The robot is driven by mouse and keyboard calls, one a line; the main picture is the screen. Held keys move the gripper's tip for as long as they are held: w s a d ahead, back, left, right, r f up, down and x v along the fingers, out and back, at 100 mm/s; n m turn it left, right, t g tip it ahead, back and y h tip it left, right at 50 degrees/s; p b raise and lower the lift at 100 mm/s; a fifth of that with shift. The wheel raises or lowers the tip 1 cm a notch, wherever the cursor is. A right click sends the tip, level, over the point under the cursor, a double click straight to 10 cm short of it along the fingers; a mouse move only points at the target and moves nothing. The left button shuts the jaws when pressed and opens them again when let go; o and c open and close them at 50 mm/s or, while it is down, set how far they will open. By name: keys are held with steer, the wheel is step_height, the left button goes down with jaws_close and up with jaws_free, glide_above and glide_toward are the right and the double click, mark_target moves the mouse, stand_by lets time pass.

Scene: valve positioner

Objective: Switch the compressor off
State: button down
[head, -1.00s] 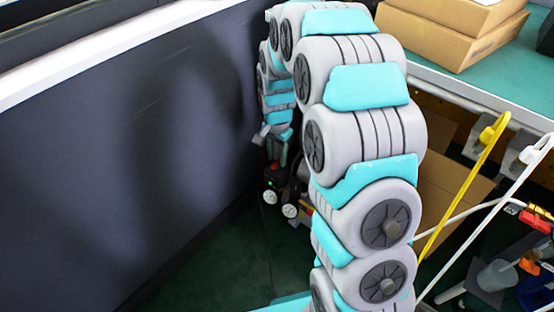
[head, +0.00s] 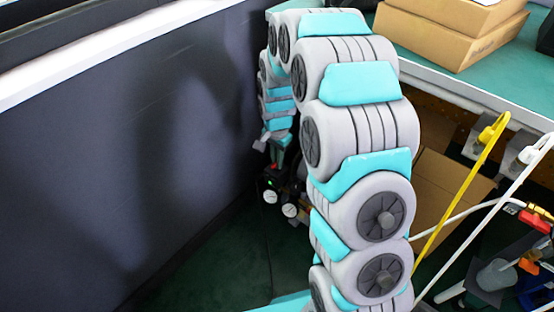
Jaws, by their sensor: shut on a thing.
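The compressor (head: 280,197) is a small dark unit on the floor beside the dark wall panel, deep behind my arm. It has two round white gauges and a small green light on its front. A small red part (head: 273,168) shows at its top. My gripper (head: 274,159) is at the far, lower end of my arm and points down at this red part. It is shut on the red part; the fingers are small and dark here, so their exact contact is hard to see. My arm hides the compressor's right side.
The dark wall panel (head: 120,170) stands close on the left. A teal-topped bench (head: 440,75) with cardboard boxes (head: 455,35) is at the right. Yellow (head: 465,195) and white hooked rods and tools are at lower right. The dark green floor (head: 235,265) in front is clear.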

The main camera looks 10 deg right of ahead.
steer(key=shift+n, duration=0.4)
steer(key=n+b, duration=0.1)
steer(key=n, duration=0.7)
steer(key=shift+a+b, duration=0.1)
steer(key=shift+b, duration=0.2)
steer(key=n, duration=0.5)
steer(key=shift+n, duration=2)
steer(key=c, duration=0.9)
jaws_free()
steer(key=shift+r, duration=3.95)
